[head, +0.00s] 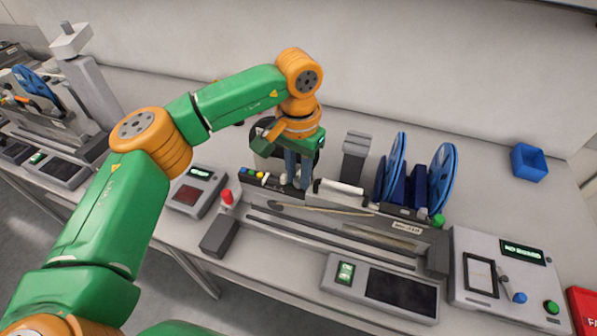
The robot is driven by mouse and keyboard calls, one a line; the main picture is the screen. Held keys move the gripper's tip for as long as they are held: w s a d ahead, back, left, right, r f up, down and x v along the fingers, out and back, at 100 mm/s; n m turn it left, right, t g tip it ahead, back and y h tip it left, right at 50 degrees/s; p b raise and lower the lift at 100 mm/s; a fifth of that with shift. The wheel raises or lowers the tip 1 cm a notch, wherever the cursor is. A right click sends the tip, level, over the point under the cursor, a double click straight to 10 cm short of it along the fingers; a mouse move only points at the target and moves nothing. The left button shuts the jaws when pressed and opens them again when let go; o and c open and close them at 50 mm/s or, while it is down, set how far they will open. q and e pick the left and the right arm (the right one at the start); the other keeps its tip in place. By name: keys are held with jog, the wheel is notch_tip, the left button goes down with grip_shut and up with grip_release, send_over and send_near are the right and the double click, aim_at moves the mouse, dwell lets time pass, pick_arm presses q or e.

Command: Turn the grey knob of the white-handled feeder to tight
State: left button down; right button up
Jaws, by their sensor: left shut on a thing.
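My left gripper (297,184) comes down from above onto the feeder bank, left of the white handle (338,187). It is shut on a small pale thing at its fingertips, which looks like the grey knob; the fingers mostly hide it, so its setting cannot be read. The white-handled feeder (395,222) lies lengthwise on the bench, with blue reels at its right. My right gripper is not in view.
Blue reels (441,180) stand upright right of the gripper. A grey post (355,155) rises behind the handle. A red-capped part (227,198) stands at the left. A tester box (505,275) and a blue bin (529,162) are at the right. The bench behind is mostly clear.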

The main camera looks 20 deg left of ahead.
pick_arm(q)
jog(key=shift+m, duration=1.6)
